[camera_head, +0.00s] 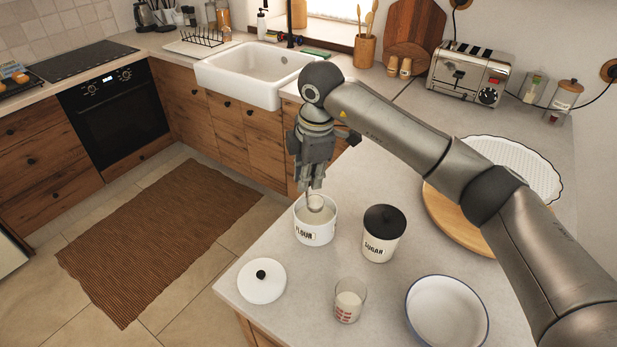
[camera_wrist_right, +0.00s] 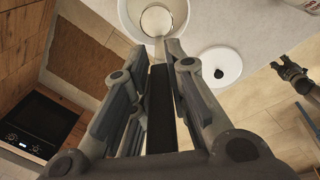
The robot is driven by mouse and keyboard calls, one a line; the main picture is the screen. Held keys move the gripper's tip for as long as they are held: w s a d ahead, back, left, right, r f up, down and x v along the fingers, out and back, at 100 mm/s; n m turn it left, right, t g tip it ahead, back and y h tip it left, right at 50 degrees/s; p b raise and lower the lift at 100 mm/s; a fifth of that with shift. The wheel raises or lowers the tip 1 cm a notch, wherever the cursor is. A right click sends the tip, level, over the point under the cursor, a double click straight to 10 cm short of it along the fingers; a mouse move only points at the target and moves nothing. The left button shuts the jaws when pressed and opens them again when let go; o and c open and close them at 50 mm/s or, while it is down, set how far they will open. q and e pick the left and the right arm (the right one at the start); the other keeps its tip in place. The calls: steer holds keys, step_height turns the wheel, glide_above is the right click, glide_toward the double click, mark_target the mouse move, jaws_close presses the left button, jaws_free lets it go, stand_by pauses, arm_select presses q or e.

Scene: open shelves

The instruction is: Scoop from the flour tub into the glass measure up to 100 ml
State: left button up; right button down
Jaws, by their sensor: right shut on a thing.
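The white flour tub (camera_head: 315,232) stands open on the counter, its label facing front. My right gripper (camera_head: 313,187) is above it, shut on the handle of a small metal scoop (camera_head: 316,203). The scoop's round bowl is at the tub's mouth; I cannot tell how deep it sits. In the right wrist view the scoop (camera_wrist_right: 157,20) appears within the tub's rim (camera_wrist_right: 126,20). The glass measure (camera_head: 348,301) stands nearer the front, with red marks and white flour part way up; the exact level is unreadable. My left gripper (camera_wrist_right: 288,70) shows open and empty in the wrist view.
The tub's white lid (camera_head: 262,282) lies left of the glass. A black-lidded sugar tub (camera_head: 382,236) stands right of the flour, and a blue-rimmed white bowl (camera_head: 447,312) at front right. A round wooden board (camera_head: 438,205) lies behind. The counter's left edge is close to the tub.

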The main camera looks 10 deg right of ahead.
steer(key=shift+r+p, duration=1.25)
steer(key=shift+r, duration=1.25)
